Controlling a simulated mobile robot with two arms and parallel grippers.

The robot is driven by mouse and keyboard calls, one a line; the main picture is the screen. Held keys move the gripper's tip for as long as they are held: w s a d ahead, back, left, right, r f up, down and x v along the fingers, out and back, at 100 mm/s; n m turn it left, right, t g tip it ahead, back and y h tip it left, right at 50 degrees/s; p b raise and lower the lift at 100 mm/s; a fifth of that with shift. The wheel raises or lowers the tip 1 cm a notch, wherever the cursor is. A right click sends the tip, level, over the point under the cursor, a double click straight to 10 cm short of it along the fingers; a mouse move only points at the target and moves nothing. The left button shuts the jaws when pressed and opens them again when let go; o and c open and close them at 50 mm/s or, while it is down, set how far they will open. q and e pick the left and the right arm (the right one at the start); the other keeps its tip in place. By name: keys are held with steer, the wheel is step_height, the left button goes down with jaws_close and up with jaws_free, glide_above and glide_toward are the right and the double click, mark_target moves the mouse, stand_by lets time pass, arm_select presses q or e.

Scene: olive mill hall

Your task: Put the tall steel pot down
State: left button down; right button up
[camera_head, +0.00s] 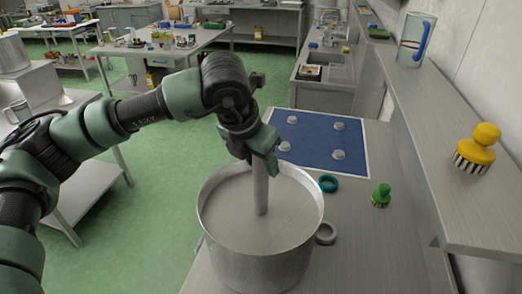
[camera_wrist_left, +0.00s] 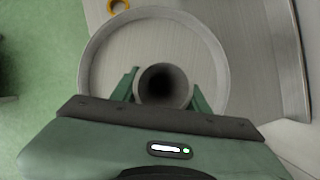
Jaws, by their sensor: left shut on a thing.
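The tall steel pot (camera_head: 258,262) is a wide, round brushed-steel vessel at the lower middle of the head view, by the left edge of the steel counter. A narrow upright steel tube (camera_head: 261,192) rises from its middle. My left gripper (camera_head: 255,150) is shut around the upper part of this tube, above the pot's rim. In the left wrist view the tube's dark open top (camera_wrist_left: 163,84) sits between my fingers, with the pot's round rim (camera_wrist_left: 88,50) around it. The pot's underside is hidden, so I cannot tell whether it touches the counter. My right gripper is not in view.
On the counter (camera_head: 375,250), a teal ring (camera_head: 328,184), a grey ring (camera_head: 326,233) and a green-knobbed brush (camera_head: 381,195) lie right of the pot. A blue mat (camera_head: 315,146) with several pale pieces lies behind. An orange ring (camera_wrist_left: 118,5) shows in the wrist view. Open floor is left.

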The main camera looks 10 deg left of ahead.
arm_select(q)
steer(key=shift+d+r, duration=0.1)
steer(key=shift+r, duration=0.1)
steer(key=shift+f, duration=0.1)
steer(key=c, duration=0.7)
jaws_free()
steer(key=shift+s, duration=0.1)
